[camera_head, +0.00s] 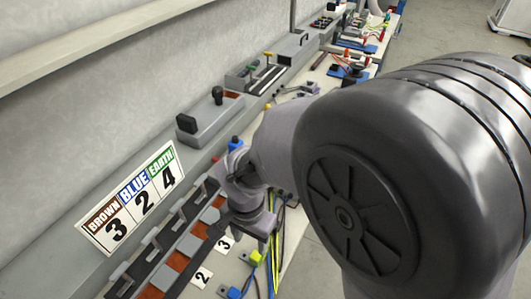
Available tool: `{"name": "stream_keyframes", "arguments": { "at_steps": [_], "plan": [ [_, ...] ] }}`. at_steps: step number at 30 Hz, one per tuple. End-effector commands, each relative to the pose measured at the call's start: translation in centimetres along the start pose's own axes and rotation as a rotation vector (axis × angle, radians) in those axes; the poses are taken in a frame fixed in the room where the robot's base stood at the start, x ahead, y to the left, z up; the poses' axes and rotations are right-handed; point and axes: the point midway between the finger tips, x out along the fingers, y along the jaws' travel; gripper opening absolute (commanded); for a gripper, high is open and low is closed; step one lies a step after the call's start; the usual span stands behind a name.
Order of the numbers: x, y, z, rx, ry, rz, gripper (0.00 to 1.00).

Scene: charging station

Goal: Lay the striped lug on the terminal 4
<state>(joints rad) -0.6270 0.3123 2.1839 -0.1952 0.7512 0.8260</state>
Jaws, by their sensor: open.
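A yellow-green lug (257,257), which looks like the striped one, lies on the bench right of the terminal row. Its stripes are too small to make out. My gripper (263,240) is open just above it in the picture; I cannot tell whether the fingers touch it. The terminal strip (178,261) has orange-brown terminals between dark dividers. Labels 2 (202,277) and 3 (224,244) lie along its right side. No label 4 shows on the bench; my wrist hides the strip beyond label 3, so I cannot make out terminal 4.
A sign (132,200) reads brown 3, blue 2, earth 4. A blue lug (234,293) lies nearer. Yellow and blue cables (273,262) run beside the gripper. A grey box with a black knob (211,118) and tools stand farther along the bench. My arm covers the right side.

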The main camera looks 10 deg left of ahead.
Motion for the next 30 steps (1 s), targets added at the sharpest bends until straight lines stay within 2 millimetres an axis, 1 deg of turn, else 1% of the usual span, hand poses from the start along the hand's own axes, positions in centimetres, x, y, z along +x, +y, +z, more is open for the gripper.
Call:
{"name": "stream_keyframes", "arguments": {
  "at_steps": [1, 3, 6, 11, 14, 16, 18, 20, 24, 25, 29, 30],
  "plan": [
    [2.2, 0.1, 0.0, -0.001, -0.002, 0.003, 0.51],
    [4.0, 0.1, 0.0, -0.001, -0.002, 0.002, 0.51],
    [5.5, 0.1, -0.1, 0.0, -0.001, 0.0, 0.51],
    [6.7, 0.2, -0.2, 0.0, 0.001, -0.001, 0.51],
    [8.4, 0.6, -0.7, 0.0, -0.001, 0.001, 0.51],
    [10.0, 0.9, -1.1, 0.001, -0.001, 0.001, 0.51],
    [11.2, 0.9, -1.0, -0.001, -0.001, 0.001, 0.51],
    [11.5, 0.8, -1.0, -0.001, 0.0, 0.0, 0.51],
    [11.1, 0.8, -1.0, -0.001, 0.0, -0.001, 0.51],
    [11.1, 0.8, -1.0, -0.001, 0.0, -0.001, 0.49],
    [11.1, 0.8, -1.0, -0.001, 0.0, -0.001, 0.23],
    [11.1, 0.8, -1.0, -0.001, 0.0, -0.001, 0.16]
  ]
}}
